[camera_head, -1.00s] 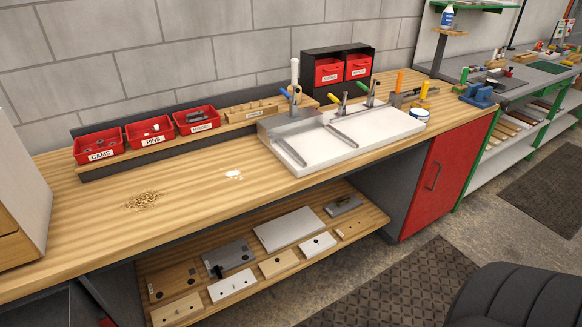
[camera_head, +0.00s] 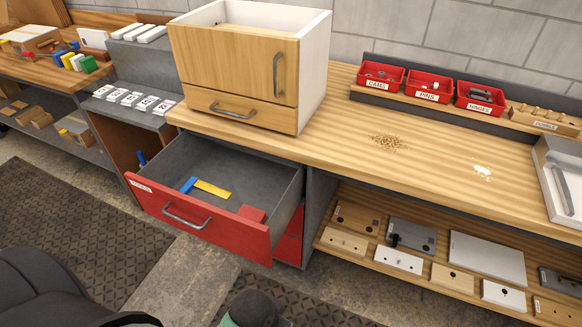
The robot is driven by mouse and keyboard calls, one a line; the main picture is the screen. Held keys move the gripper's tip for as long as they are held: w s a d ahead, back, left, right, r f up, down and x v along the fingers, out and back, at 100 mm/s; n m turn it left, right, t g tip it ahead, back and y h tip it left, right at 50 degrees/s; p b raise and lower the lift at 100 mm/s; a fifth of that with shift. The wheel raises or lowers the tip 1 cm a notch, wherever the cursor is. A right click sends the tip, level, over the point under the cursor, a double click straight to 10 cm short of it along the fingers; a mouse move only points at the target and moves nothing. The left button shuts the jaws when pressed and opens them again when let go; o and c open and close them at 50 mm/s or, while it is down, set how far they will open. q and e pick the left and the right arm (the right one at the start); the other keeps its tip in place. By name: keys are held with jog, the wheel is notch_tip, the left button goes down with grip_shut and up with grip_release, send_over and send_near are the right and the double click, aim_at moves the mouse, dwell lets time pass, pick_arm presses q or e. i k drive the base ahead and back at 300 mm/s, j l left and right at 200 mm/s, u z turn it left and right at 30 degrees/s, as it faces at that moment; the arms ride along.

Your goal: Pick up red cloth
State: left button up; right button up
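A small flat red piece (camera_head: 251,213), which looks like the folded red cloth, lies in the front right corner of an open drawer (camera_head: 200,225). The drawer has a red front and a grey inside, and is pulled out under the bench. A blue and yellow tool (camera_head: 209,188) lies to the left of the red piece on the drawer floor. Neither of my grippers shows in the head view.
A wood-fronted white cabinet (camera_head: 252,70) stands on the bench (camera_head: 345,135) above the drawer. Red bins (camera_head: 428,86), crumbs (camera_head: 387,141) and a white spill (camera_head: 482,171) are to the right. A lower shelf (camera_head: 375,265) holds several plates. The drawer's top is uncovered.

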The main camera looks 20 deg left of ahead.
aim_at(259, 216)
jog(key=u, duration=1.05)
jog(key=k+l+u, duration=0.1)
jog(key=l+u, duration=0.2)
jog(key=k+l+u, duration=0.15)
jog(key=l+u, duration=0.15)
jog(key=k+l+u, duration=0.15)
jog(key=l+u, duration=0.15)
jog(key=k+l+u, duration=0.3)
jog(key=i+l, duration=0.1)
